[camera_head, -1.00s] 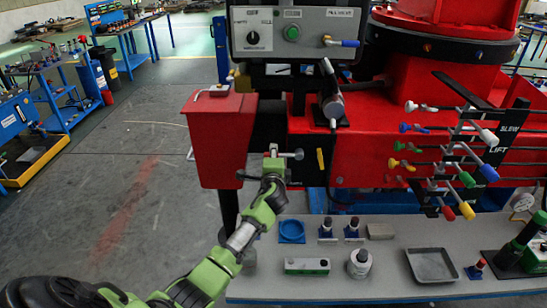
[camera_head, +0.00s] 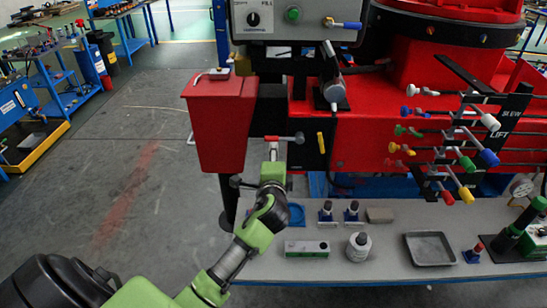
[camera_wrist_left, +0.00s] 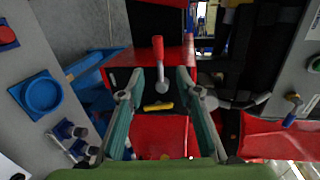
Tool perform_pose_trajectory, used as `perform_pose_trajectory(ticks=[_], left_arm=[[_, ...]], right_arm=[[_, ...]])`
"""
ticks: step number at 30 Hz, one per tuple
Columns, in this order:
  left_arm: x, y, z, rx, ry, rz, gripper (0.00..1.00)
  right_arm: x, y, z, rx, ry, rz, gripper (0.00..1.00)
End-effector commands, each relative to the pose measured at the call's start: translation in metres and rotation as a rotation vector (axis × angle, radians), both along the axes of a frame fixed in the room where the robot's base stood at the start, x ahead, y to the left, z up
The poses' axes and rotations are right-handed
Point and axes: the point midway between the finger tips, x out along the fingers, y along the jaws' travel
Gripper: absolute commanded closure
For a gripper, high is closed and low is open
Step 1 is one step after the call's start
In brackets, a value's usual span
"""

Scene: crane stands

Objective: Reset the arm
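My left gripper (camera_head: 272,150) reaches up from below to the front of the red machine. In the left wrist view the left gripper (camera_wrist_left: 159,82) has its two fingers spread apart with nothing clasped. A lever with a red handle (camera_head: 286,139) sits just beyond the fingertips, and in the wrist view the red handle (camera_wrist_left: 158,50) shows between and beyond them. A yellow lever (camera_head: 321,142) is on the machine to its right. My right gripper is not in view.
Coloured control levers (camera_head: 465,165) stick out at right. The floor (camera_head: 110,190) at left is clear.

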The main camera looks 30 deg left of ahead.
Motion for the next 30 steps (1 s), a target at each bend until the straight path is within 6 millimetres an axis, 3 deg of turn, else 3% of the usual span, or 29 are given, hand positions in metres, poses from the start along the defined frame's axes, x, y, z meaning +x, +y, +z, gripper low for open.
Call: perform_pose_trajectory(ticks=[15,19,23,27,30], left_arm=[[-0.001,-0.001,0.000,-0.002,0.000,-0.001,0.68],[-0.014,-0.005,-0.016,-0.071,0.014,0.010,0.68],[-0.062,-0.023,-0.061,-0.297,0.066,0.060,0.68],[-0.142,-0.059,-0.118,-0.633,0.171,0.162,0.68],[-0.193,-0.085,-0.142,-0.817,0.245,0.237,0.68]], right_arm=[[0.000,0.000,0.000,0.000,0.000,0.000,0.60],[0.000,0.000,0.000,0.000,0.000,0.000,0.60],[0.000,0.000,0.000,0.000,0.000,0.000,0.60],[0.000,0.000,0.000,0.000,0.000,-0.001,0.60],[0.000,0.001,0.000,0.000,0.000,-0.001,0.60]])
